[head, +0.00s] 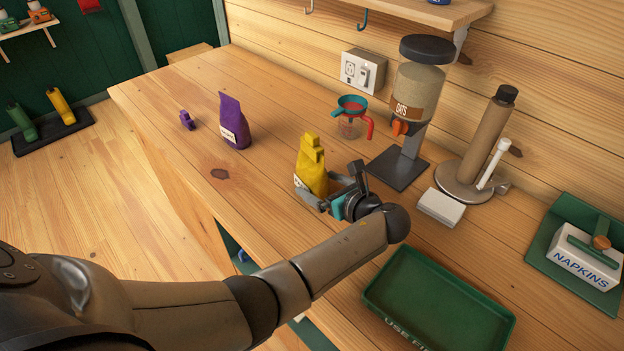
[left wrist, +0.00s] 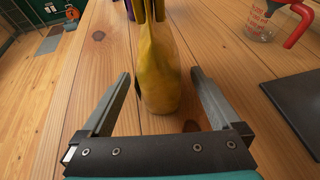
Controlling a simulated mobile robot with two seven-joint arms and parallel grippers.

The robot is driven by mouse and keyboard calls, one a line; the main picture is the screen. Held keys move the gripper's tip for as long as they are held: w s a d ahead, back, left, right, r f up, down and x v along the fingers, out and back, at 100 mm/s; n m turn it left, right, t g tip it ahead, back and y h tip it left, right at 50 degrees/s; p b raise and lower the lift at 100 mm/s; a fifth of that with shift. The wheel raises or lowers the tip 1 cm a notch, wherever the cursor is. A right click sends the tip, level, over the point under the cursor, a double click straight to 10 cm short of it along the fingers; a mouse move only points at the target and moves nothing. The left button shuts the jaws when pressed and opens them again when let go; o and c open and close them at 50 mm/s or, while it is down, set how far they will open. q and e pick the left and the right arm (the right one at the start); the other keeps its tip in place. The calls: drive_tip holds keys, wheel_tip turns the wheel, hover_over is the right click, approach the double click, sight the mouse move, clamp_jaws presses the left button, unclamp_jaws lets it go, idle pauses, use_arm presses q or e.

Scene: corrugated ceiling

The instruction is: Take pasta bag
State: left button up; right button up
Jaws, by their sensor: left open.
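A yellow bag (head: 311,170) stands upright on the wooden counter in the head view; I take it to be the pasta bag, though its label is mostly hidden. My left gripper (head: 328,193) is open at the bag's near side. In the left wrist view the yellow bag (left wrist: 158,70) stands between and slightly beyond the two open fingers (left wrist: 160,90), with a gap visible on the left and a smaller one on the right. A purple bag (head: 234,122) with a pale label stands farther left on the counter. My right gripper is not in view.
A purple clip-like piece (head: 187,120) lies left of the purple bag. A measuring jug (head: 350,122), an oats dispenser (head: 416,95), a paper towel holder (head: 485,145), a white box (head: 441,207), a green tray (head: 440,300) and a napkin holder (head: 585,262) stand to the right.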

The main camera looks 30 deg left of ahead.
sight(312, 180)
use_arm(q)
drive_tip(key=x, duration=0.3)
drive_tip(key=shift+w+a+f+b, duration=0.15)
drive_tip(key=shift+a+f+b, duration=0.05)
drive_tip(key=shift+a+b, duration=0.15)
clamp_jaws()
idle(0.5)
drive_tip(key=shift+r, duration=0.1)
